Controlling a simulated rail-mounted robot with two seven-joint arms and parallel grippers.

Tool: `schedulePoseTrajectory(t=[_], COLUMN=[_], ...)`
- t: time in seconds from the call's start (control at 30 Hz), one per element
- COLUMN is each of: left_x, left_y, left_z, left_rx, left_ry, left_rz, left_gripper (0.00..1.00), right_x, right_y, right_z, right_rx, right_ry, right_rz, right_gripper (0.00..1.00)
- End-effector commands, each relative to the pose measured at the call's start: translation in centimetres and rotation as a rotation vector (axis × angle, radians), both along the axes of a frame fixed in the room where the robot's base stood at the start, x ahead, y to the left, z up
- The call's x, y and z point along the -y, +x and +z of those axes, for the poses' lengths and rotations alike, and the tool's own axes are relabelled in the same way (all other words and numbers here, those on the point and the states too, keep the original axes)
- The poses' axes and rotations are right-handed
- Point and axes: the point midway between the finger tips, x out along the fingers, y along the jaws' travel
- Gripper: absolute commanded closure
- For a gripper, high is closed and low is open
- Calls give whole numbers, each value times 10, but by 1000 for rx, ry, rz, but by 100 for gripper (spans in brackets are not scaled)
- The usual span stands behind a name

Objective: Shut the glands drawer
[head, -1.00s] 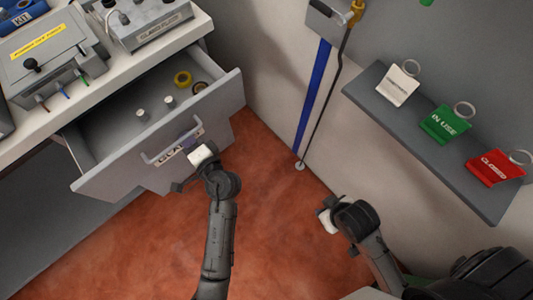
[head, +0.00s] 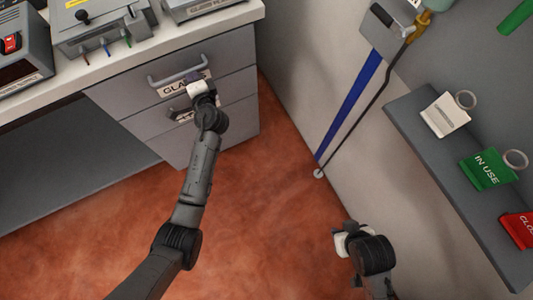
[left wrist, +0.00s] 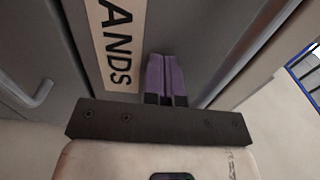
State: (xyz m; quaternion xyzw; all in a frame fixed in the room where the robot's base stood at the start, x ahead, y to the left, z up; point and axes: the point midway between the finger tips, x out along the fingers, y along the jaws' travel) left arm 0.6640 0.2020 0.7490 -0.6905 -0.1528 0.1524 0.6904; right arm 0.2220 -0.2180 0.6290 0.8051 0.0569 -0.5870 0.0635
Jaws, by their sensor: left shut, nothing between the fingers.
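The glands drawer (head: 230,55) is the grey top drawer under the worktop. Its front sits in against the cabinet, and no opening shows above it. Its bar handle (head: 178,76) and "GLANDS" label (head: 170,89) face out, the label partly hidden by my left gripper. My left gripper (head: 193,79) is shut and empty, its fingertips at the drawer front beside the label. In the left wrist view the purple fingers (left wrist: 166,78) are together at the front, next to the label's end. My right gripper (head: 343,240) hangs over the floor at lower right; its fingers are unclear.
A second drawer (head: 235,107) lies below. The worktop (head: 215,28) carries several grey devices. At right are a wall shelf (head: 440,160) with white, green and red tags, and a blue strip (head: 348,110) on the wall. The red floor (head: 260,220) is clear.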

Motion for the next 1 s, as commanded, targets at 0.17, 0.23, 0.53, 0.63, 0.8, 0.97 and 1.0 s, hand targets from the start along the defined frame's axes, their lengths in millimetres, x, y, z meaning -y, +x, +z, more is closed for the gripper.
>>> schedulePoseTrajectory(t=[0.17, 0.23, 0.53, 0.63, 0.8, 0.97, 1.0], left_x=[-3, -3, -3, 2, 16, 30, 33], left_y=[2, 2, -1, -10, -38, -68, -75], left_z=[-3, -3, -5, -4, -2, -2, -1], left_rx=[-6, -6, -10, -9, -8, -8, -7], left_ry=[-2, -2, -2, -2, -2, -2, -2], left_rz=[3, 3, 4, 3, 1, 1, 0], left_gripper=[100, 100, 100, 100, 100, 100, 100], right_x=[0, 0, 0, 0, 0, -1, -1], right_y=[-1, -1, -1, -1, 1, 0, 0], right_z=[-1, -1, 0, 4, 15, 24, 25], right_rx=[-2, -2, -2, -2, 2, 1, 0], right_ry=[0, 0, 0, 0, 1, 2, 2], right_rz=[0, 0, 0, 0, -1, -2, -1], right_gripper=[57, 57, 57, 57, 57, 57, 57])
